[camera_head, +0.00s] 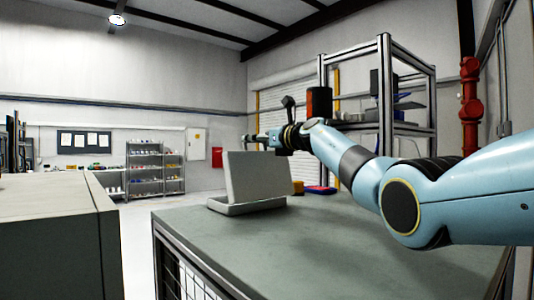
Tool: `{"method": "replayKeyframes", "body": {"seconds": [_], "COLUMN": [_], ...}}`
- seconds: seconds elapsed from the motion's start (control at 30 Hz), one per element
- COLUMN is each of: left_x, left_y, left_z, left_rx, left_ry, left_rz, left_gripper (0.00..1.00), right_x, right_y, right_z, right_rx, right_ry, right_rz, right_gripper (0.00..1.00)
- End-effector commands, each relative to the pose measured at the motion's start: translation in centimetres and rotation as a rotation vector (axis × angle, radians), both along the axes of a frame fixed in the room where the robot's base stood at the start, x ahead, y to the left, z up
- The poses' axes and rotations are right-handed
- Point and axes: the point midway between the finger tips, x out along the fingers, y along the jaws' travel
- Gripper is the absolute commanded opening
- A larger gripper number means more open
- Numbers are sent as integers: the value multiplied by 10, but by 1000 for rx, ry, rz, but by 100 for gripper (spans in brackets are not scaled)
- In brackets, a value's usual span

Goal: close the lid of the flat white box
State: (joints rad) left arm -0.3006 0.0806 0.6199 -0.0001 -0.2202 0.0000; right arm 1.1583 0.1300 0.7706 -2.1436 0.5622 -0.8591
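The flat white box (246,207) sits on the grey table near its far left part. Its lid (257,178) stands open, nearly upright above the base. My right arm comes in from the right, and its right gripper (256,138) is just above the lid's top edge, pointing left. It seems to be behind the lid, but I cannot tell whether it touches it. The fingers are small and seen from the side, so their opening is unclear. My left gripper is not in view.
The grey table (330,240) is clear in front of the box. Another cabinet (50,225) stands at left across a gap. A metal frame rack (385,100) stands behind.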

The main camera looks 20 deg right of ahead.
Motion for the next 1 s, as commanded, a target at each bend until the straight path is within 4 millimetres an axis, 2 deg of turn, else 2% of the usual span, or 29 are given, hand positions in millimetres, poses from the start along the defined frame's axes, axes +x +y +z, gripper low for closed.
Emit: {"method": "replayKeyframes", "body": {"seconds": [0.03, 0.2, 0.73, 0.77, 0.9, 1.0], "left_x": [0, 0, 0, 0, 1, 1], "left_y": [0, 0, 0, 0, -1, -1], "left_z": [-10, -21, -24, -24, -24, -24], "left_rx": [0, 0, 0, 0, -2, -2], "left_ry": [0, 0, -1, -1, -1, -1], "left_rz": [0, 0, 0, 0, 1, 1], "left_gripper": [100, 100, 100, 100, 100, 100], "right_x": [4, 12, 16, 16, 16, 16], "right_y": [4, 8, 11, 11, 10, 9], "right_z": [-3, -4, -6, -7, -6, -6], "right_rx": [2, 1, 0, 1, 0, -1], "right_ry": [0, 3, 9, 9, 9, 7], "right_rz": [4, 6, 9, 9, 9, 6], "right_gripper": [10, 8, 7, 66, 84, 84]}}
